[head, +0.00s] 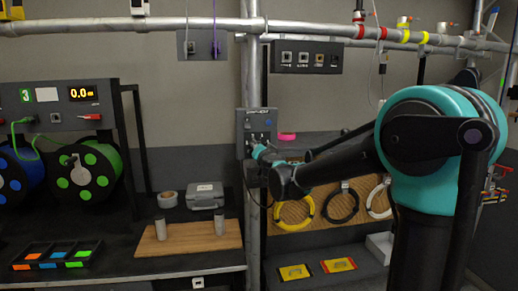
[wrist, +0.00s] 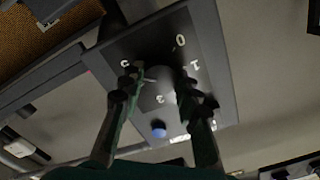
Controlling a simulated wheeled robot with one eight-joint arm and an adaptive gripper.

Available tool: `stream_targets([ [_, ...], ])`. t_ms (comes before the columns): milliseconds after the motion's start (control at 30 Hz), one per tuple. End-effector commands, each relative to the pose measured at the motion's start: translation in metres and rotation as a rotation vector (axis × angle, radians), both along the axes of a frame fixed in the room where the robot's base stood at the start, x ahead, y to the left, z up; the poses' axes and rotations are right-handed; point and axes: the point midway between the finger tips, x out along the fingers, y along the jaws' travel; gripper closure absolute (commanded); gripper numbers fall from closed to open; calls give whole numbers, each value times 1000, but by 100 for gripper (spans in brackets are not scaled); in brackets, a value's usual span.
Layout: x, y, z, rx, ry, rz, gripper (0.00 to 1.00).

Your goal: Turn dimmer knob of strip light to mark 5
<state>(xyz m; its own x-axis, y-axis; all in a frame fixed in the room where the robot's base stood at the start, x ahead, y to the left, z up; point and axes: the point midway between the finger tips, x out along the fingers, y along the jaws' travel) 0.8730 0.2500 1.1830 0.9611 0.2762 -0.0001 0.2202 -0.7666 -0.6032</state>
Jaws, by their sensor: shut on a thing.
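The strip light's dimmer box (head: 257,116) is a dark grey panel on the upright truss pole. In the wrist view the panel (wrist: 215,50) appears tilted, with white marks around a dark round knob (wrist: 160,82). I read 0, 1, 3 and 5; 5 is at the left. A small pale line on the knob's left side seems to be its pointer, toward the left finger, but the exact mark is unclear. My gripper (wrist: 157,88) is shut on the knob, one finger on each side. In the head view my gripper (head: 260,148) touches the box's lower front.
A blue button (wrist: 158,129) sits below the knob on the same panel. A wooden board (head: 185,240) with two metal cylinders lies on the bench to the left. Coiled cables (head: 296,212) hang on a board to the right. Another control box (head: 306,57) hangs above.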

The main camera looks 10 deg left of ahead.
Motion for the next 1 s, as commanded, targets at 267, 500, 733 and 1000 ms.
stream_targets([
  [267,-1,0,-1,3,1,0,97],
  [500,0,0,0,2,1,0,47],
  [733,0,0,0,2,1,0,47],
  [1000,-17,-4,0,2,1,1,47],
])
